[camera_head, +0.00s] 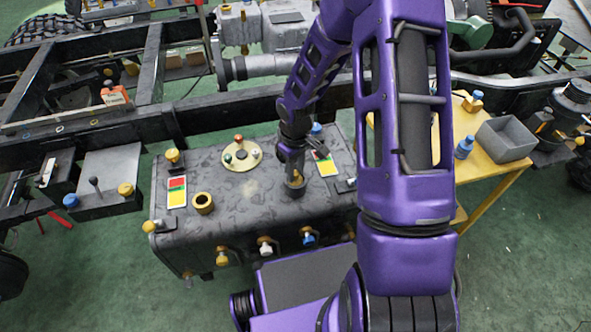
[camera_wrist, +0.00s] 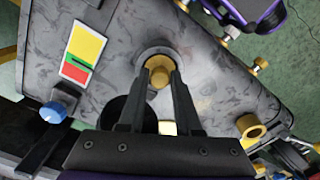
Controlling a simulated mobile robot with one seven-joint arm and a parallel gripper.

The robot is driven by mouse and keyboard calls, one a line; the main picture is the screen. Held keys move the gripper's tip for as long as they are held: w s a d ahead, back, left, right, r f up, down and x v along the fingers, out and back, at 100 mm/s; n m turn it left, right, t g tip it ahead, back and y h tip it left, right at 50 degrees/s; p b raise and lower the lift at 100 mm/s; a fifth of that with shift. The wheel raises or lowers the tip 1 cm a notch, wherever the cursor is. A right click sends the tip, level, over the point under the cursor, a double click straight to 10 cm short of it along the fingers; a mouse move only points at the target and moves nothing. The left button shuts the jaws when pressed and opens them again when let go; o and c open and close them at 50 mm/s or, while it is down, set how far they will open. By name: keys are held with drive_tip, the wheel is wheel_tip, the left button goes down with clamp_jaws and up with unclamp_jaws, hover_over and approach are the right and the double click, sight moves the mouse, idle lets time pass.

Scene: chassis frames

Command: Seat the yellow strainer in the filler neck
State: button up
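The yellow strainer (camera_wrist: 158,70) shows as a round yellow top between the fingertips of my gripper (camera_wrist: 160,76). The fingers look closed on its two sides. A grey round filler neck (camera_wrist: 150,50) on the tank top rings the strainer in the wrist view. In the head view my gripper (camera_head: 293,168) points down at the dark neck (camera_head: 296,191), with a bit of yellow at its tip. The strainer appears at or inside the neck's mouth. Its lower part is hidden, so I cannot tell how deep it sits.
The dark tank (camera_head: 240,225) carries a yellow collar (camera_head: 203,203), a round cream plate (camera_head: 240,154) with small knobs, and coloured labels (camera_head: 176,191). Several valves line its front. A yellow table (camera_head: 490,165) with a grey bin (camera_head: 505,139) stands right.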

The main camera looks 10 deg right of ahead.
sight(296, 173)
drive_tip(key=o, duration=0.3)
drive_tip(key=shift+r, duration=0.1)
wheel_tip(296, 173, up, 12)
drive_tip(key=p, duration=0.2)
drive_tip(key=shift+p, duration=0.4)
drive_tip(key=shift+r, duration=0.1)
